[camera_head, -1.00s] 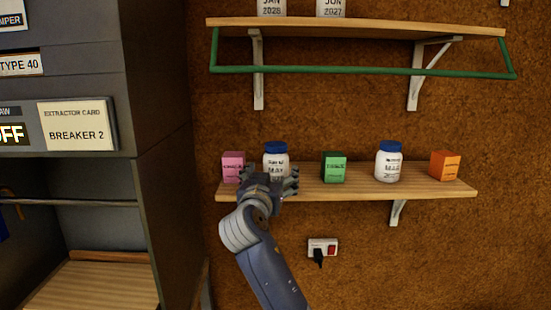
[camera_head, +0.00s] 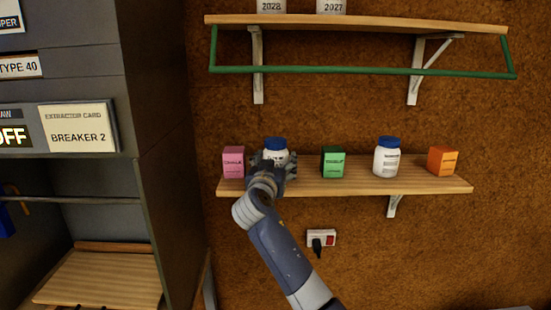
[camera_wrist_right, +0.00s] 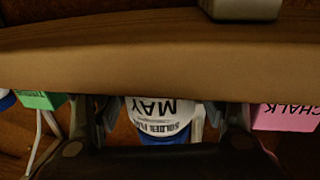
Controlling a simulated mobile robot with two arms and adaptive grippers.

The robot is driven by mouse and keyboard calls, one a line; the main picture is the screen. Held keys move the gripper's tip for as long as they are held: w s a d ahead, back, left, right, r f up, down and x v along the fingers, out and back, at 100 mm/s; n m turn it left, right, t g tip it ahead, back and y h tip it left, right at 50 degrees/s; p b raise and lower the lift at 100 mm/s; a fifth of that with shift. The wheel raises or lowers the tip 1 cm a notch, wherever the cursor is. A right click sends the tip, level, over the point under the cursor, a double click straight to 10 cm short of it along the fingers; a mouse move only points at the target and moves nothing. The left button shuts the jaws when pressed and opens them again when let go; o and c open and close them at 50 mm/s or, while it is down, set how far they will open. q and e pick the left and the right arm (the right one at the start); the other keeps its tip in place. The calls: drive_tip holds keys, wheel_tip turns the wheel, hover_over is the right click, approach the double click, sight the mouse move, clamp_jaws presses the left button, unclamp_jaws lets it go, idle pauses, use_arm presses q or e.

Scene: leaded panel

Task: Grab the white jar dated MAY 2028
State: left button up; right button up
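A white jar with a blue lid (camera_head: 276,145) stands second from the left on the lower shelf (camera_head: 420,185). My right gripper (camera_head: 272,163) is in front of it and hides most of its body and label. In the right wrist view, the jar (camera_wrist_right: 160,113) appears upside down, with MAY readable and the year hidden. There my right gripper (camera_wrist_right: 165,125) has a finger on either side of the jar. The fingers look spread, with small gaps beside the jar. My left gripper is not in view.
A pink box (camera_head: 233,162) stands close left of the jar and a green box (camera_head: 333,162) to its right. Another blue-lidded white jar (camera_head: 386,160) and an orange box (camera_head: 442,160) stand further right. An upper shelf (camera_head: 350,24) with a green rail (camera_head: 350,71) hangs above.

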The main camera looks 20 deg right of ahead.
drive_tip(key=c, duration=0.7)
drive_tip(key=shift+c, duration=0.2)
drive_tip(key=shift+r, duration=0.1)
